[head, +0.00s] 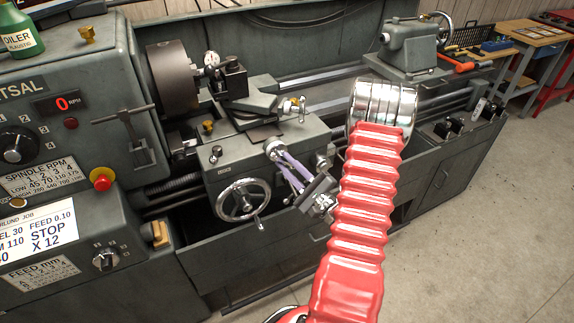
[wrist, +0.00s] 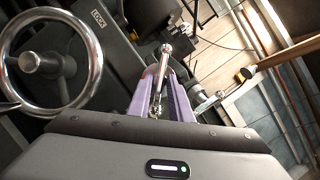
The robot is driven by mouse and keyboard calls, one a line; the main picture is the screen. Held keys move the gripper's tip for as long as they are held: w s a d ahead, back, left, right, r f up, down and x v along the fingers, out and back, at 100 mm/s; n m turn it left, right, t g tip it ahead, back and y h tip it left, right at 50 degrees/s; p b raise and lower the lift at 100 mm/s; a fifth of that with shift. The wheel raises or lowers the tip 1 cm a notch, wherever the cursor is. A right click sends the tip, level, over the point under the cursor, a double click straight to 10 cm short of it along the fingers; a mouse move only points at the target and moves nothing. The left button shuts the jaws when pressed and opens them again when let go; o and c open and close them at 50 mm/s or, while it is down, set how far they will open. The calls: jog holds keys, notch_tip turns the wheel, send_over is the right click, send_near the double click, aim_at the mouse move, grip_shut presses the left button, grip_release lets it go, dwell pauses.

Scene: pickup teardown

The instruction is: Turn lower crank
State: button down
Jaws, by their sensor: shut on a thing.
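The lower crank (head: 274,148) is a shiny metal crank on the front of the lathe's carriage. In the wrist view its handle (wrist: 166,50) runs between the two purple fingers of my gripper (wrist: 161,80). My gripper (head: 285,160) is shut on this crank in the head view, coming in from the lower right. The fingers and the gripper body hide part of the crank. A second, upper crank (head: 299,108) sits above it on the slide, apart from my gripper.
A large handwheel (head: 243,200) is at the lower left of my gripper, and it fills the left of the wrist view (wrist: 50,62). The chuck (head: 172,77) and control panel are further left. The tailstock (head: 407,47) is at the back right. Open floor (head: 480,230) lies to the right.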

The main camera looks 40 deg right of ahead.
jog(key=shift+a+f, duration=0.1)
jog(key=shift+f, duration=0.1)
jog(key=c, duration=2)
grip_release()
jog(key=shift+o, duration=0.8)
jog(key=shift+r, duration=0.1)
jog(key=shift+s, duration=0.1)
jog(key=v, duration=1.3)
jog(key=shift+s, duration=0.3)
jog(key=shift+f, duration=0.2)
